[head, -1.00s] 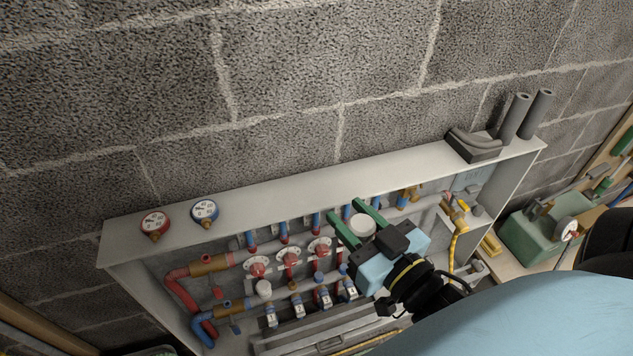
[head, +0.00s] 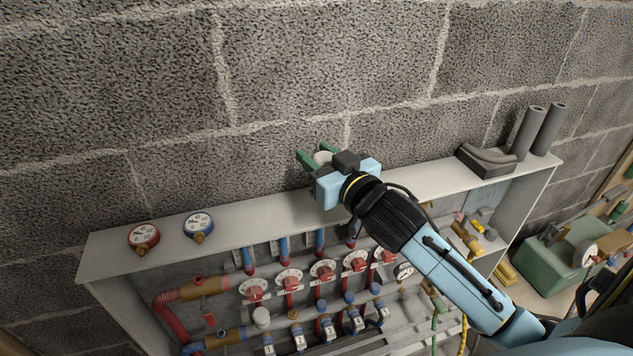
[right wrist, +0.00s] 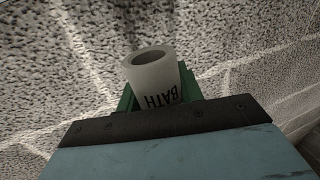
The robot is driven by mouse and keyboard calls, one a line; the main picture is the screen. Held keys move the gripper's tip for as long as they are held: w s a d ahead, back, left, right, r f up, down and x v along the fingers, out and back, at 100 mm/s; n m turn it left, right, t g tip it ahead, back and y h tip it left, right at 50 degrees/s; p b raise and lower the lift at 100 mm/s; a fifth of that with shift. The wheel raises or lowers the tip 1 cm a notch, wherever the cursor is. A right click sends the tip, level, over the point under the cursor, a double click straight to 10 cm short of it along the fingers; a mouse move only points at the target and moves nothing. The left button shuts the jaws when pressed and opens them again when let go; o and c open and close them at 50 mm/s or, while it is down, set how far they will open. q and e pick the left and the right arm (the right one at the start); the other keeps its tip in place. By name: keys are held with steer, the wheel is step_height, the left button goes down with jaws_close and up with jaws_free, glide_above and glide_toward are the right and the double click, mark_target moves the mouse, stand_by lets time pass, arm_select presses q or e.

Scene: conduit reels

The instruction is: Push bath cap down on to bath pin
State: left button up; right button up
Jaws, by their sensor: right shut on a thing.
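My right gripper (head: 318,158) has green fingers and is shut on the bath cap (head: 323,157). The cap is a pale, hollow cylinder; in the right wrist view (right wrist: 154,76) its open end shows and the word BATH reads upside down on its side. The gripper is above the cabinet's top shelf, against the block wall in the picture, clear of the pipework. Below, the manifold has a row of pins with blue or brass tops, and a similar pale cap (head: 262,318) sits at the left end. I cannot tell which pin is the bath pin. My left gripper is out of view.
The cabinet top (head: 260,222) carries a red gauge (head: 143,237), a blue gauge (head: 198,227) and dark grey pipe insulation (head: 487,160) at the right.

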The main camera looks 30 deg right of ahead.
steer(key=shift+w+d+f, duration=0.1)
steer(key=shift+w+f, duration=0.15)
steer(key=shift+f, duration=0.2)
steer(key=shift+w+d+f, duration=0.1)
steer(key=shift+w+f, duration=0.15)
steer(key=shift+f, duration=0.2)
steer(key=shift+s+f, duration=0.1)
steer(key=shift+f, duration=0.1)
steer(key=f, duration=0.4)
steer(key=shift+w+f, duration=0.2)
steer(key=shift+f, duration=0.1)
steer(key=shift+f+b, duration=0.15)
steer(key=shift+b, duration=0.2)
steer(key=o, duration=1)
steer(key=shift+c, duration=0.2)
